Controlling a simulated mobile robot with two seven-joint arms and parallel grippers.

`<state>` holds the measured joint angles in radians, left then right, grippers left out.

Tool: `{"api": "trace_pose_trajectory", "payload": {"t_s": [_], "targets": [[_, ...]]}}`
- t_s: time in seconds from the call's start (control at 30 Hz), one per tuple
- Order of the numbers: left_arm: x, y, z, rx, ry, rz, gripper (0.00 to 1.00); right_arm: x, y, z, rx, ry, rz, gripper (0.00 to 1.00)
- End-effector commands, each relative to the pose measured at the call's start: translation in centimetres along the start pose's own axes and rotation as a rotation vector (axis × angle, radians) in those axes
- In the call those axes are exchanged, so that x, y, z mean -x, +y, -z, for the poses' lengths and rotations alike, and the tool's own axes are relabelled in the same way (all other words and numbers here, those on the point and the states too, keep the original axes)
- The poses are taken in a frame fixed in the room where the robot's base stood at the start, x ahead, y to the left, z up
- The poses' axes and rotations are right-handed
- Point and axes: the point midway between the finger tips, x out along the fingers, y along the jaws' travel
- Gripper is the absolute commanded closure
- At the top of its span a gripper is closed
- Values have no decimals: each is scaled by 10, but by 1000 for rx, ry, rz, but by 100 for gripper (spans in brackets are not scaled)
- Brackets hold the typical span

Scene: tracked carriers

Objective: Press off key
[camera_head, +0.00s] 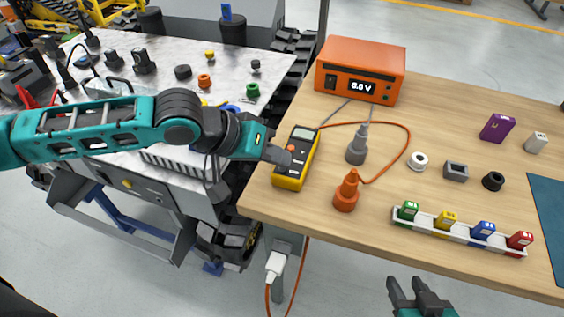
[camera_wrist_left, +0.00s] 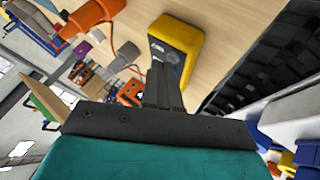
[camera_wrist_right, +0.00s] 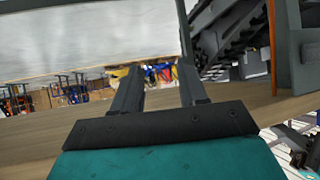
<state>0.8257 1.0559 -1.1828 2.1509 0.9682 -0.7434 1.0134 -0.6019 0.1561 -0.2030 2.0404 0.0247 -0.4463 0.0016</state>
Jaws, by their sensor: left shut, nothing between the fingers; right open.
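A yellow multimeter (camera_head: 290,181) with a grey display lies on the wooden table near its left edge. My left gripper (camera_head: 285,160) is shut and empty, its fingertips over the meter's face, covering part of its keys. I cannot tell whether the tips touch it. In the left wrist view the fingers (camera_wrist_left: 162,85) reach to the yellow meter (camera_wrist_left: 180,40). The off key cannot be made out. My right gripper (camera_head: 420,290) is open and empty in front of the table's near edge; it also shows in the right wrist view (camera_wrist_right: 158,85).
A white rail (camera_head: 460,232) holds several coloured blocks. A metal-topped cart (camera_head: 120,120) is at left.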

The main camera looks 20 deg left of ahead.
Motion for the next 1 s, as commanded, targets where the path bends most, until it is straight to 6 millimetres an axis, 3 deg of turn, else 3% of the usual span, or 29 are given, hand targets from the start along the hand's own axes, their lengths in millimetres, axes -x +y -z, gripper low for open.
{"api": "trace_pose_trajectory", "payload": {"t_s": [0.23,0.7,0.9,1.0], "targets": [[9,6,6,0,0,0,100,11,-1,13,-2,-4,0,57],[8,6,6,-1,2,-1,100,9,-2,16,-10,7,-2,57],[10,7,7,-1,2,-1,100,6,9,6,1,16,-28,57],[22,16,16,-1,2,-1,100,16,13,9,6,-3,-40,57]]}}
